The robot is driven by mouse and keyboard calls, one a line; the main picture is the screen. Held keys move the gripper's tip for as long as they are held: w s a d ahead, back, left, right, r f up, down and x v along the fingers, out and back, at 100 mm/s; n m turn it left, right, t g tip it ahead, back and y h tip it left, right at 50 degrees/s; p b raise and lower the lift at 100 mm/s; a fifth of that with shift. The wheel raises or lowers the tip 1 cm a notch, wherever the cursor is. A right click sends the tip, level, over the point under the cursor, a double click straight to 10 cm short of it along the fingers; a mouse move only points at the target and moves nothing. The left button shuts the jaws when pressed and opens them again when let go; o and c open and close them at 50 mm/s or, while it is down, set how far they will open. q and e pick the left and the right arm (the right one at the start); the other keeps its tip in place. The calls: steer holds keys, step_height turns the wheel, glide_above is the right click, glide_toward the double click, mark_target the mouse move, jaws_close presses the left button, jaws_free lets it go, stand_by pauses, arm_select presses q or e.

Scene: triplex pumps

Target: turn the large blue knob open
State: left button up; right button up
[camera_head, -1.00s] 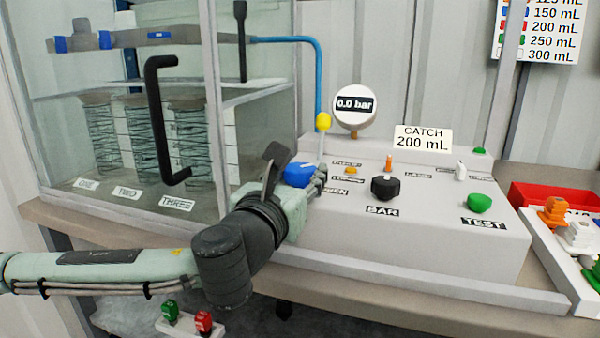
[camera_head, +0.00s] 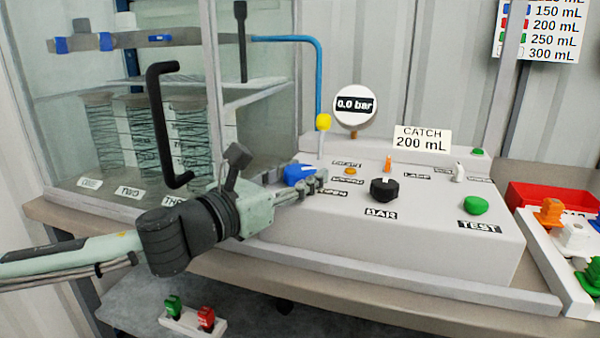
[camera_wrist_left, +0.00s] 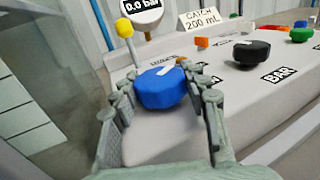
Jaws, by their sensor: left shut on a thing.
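The large blue knob (camera_head: 300,174) sits at the left end of the white control panel (camera_head: 400,240), partly hidden by my left gripper (camera_head: 318,181). In the left wrist view the blue knob (camera_wrist_left: 160,88) lies between the two fingers of my left gripper (camera_wrist_left: 158,100), which is shut on it from both sides. A white pointer mark shows on the knob's top. The label beside the knob is partly covered and hard to read. My right gripper is not in view.
A black BAR knob (camera_head: 383,189) and a green TEST button (camera_head: 476,205) are on the panel to the right. A yellow-topped lever (camera_head: 323,122) and a gauge reading 0.0 bar (camera_head: 355,104) stand behind. A glass cabinet with a black handle (camera_head: 165,125) is close on the left.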

mark_target(300, 169)
arm_select(q)
steer(key=o, duration=1.2)
steer(key=shift+r, duration=0.15)
step_height(300, 169, up, 10)
steer(key=shift+f, duration=0.1)
